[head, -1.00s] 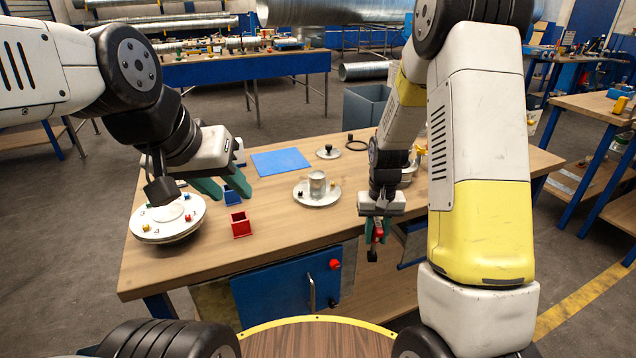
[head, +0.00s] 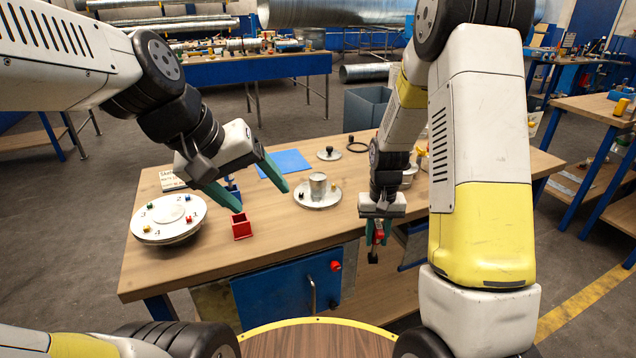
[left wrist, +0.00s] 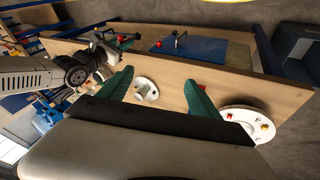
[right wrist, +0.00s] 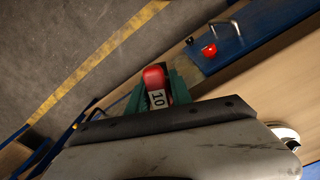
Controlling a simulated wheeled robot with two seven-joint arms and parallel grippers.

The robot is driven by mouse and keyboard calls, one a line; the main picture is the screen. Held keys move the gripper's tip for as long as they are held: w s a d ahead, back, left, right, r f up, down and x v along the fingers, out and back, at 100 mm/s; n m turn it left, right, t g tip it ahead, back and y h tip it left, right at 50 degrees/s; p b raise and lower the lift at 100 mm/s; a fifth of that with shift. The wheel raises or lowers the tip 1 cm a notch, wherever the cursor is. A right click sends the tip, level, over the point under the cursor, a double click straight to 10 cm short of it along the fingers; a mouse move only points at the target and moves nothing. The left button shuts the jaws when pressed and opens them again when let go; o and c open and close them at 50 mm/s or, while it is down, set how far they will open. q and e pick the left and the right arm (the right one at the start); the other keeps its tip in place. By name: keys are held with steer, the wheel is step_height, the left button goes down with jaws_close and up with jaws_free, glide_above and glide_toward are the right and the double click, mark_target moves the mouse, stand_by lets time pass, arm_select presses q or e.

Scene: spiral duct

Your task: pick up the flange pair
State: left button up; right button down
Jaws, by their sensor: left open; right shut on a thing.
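A metal flange disc with an upright cylinder on it, apparently the flange pair (head: 317,199), stands mid-table. It also shows between the fingers in the left wrist view (left wrist: 146,91). My left gripper (head: 264,200) is open and empty, left of this disc and above the table, its fingers pointing down and to the right. My right gripper (head: 376,238) is shut on a red tool (right wrist: 154,78) with a "10" label. It holds the tool near the table's front edge, right of the flange pair. The tool's lower end is dark.
A numbered round turntable (head: 150,235) with small coloured pieces stands at the left. A red open box (head: 242,229) stands below my left fingers.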

arm_select(q)
steer(key=w+d+f+n+g+h, duration=0.1)
steer(key=w+d+f+n+h, duration=0.15)
steer(key=w+d+n, duration=0.25)
steer(key=n+t+h, duration=0.4)
steer(key=n+t, duration=0.1)
steer(key=n, duration=1.4)
glide_toward(311, 182)
steer(key=d, duration=0.1)
steer(key=shift+n+y, duration=0.3)
steer(key=shift+y, duration=0.05)
steer(key=x, duration=0.5)
steer(key=shift+w+d, duration=0.15)
steer(key=shift+d, duration=0.1)
steer(key=shift+t, duration=0.3)
steer(key=shift+x, duration=3.15)
steer(key=shift+a+f, duration=0.15)
jaws_close()
